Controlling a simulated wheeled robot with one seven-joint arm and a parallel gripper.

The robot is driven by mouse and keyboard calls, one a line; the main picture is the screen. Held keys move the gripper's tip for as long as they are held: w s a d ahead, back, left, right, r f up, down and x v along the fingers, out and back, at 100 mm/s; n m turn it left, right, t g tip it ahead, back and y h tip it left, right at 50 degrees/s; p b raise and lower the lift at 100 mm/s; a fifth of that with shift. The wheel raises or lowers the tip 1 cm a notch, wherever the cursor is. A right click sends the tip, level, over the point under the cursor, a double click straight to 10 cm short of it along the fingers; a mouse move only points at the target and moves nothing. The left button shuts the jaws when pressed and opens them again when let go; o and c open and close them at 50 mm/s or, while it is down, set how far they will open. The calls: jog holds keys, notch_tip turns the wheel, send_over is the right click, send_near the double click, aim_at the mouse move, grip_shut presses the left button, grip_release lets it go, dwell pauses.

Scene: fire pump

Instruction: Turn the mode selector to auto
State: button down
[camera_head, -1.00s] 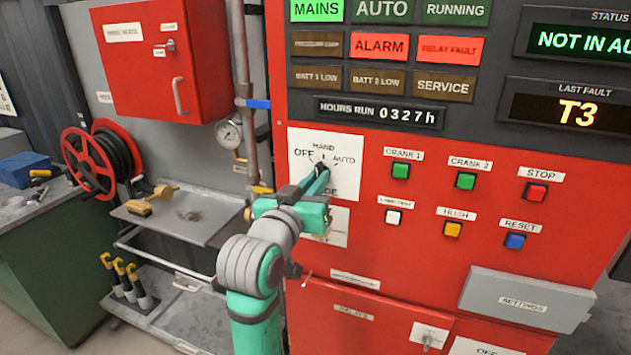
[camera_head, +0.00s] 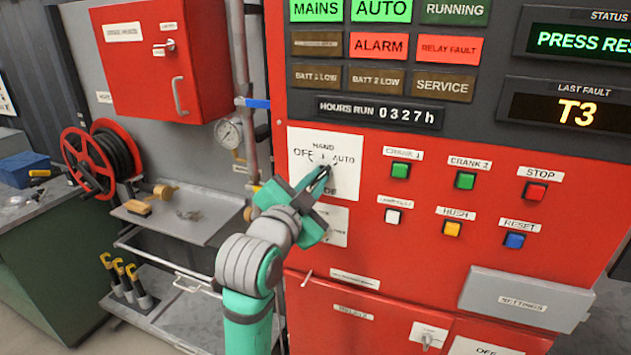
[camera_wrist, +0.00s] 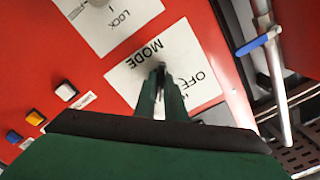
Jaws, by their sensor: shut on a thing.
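The mode selector is a dark knob on a white plate (camera_head: 347,180) marked OFF, HAND and AUTO, on the red panel. The knob is mostly hidden by my gripper (camera_head: 322,176), whose fingers are shut on it and tilted toward the AUTO side. In the wrist view the closed fingers of my gripper (camera_wrist: 161,78) reach the middle of the MODE plate (camera_wrist: 190,62), and they cover the knob. The AUTO lamp (camera_head: 381,10) is lit bright green, and the status display (camera_head: 583,42) reads "PRESS RES", cut off at the frame edge.
Green crank buttons (camera_head: 400,171), a red stop button (camera_head: 535,191) and a blue reset button (camera_head: 515,241) are right of the selector. The ALARM lamp (camera_head: 379,45) is lit red. A grey shelf (camera_head: 190,228) and a red hose reel (camera_head: 88,160) are at left.

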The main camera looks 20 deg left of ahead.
jog(key=shift+f+m, duration=0.2)
jog(key=shift+m, duration=0.4)
jog(key=shift+w, duration=0.1)
jog(key=c, duration=1.9)
grip_release()
jog(key=shift+o, duration=0.4)
jog(key=shift+r, duration=0.15)
jog(key=s, duration=1.1)
jog(key=shift+a, duration=0.2)
